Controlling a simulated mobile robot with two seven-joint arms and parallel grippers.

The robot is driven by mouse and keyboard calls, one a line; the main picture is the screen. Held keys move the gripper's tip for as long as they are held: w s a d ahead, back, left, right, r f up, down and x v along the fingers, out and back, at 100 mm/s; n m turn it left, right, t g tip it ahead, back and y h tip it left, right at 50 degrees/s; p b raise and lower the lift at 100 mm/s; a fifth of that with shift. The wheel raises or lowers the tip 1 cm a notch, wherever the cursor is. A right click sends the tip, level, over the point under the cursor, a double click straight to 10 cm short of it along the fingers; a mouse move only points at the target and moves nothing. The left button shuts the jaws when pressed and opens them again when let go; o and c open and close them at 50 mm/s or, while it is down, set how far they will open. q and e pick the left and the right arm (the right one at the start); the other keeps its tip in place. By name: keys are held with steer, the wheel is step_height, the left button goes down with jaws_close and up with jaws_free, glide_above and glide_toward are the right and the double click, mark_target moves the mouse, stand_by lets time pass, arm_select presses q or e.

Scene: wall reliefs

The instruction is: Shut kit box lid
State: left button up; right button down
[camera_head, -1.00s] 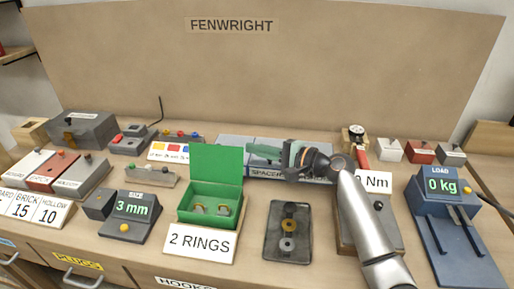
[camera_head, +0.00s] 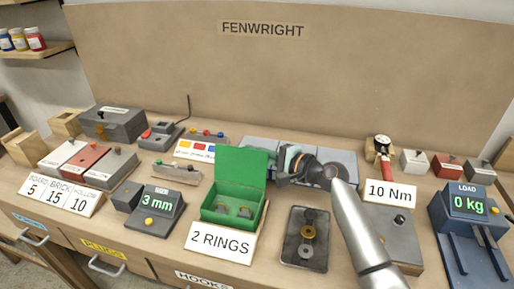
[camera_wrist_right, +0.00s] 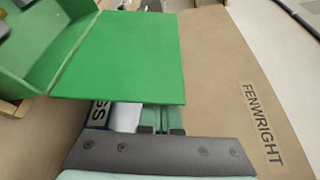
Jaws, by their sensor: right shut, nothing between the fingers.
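The green kit box (camera_head: 211,214) stands on the bench with its lid (camera_head: 241,172) open and raised, hinged along the back edge. Several small rings lie inside the box. My right gripper (camera_head: 272,154) is shut and empty, at the upper right edge of the lid, with its tip partly hidden behind it. In the right wrist view the lid (camera_wrist_right: 125,55) fills the upper middle, in front of the shut fingers (camera_wrist_right: 160,122). The open box (camera_wrist_right: 40,40) shows at upper left. I cannot tell whether the fingers touch the lid. My left gripper is out of view.
A "2 RINGS" card (camera_head: 221,243) stands before the box. A dark tray (camera_head: 289,253) with rings lies to its right, and a 3 mm gauge (camera_head: 160,206) to its left. Grey spacer bins (camera_head: 338,158) are behind my right gripper. The blue load scale (camera_head: 467,205) stands far right.

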stand_by(0.4)
steer(key=shift+s+b, duration=0.2)
steer(key=shift+b, duration=0.15)
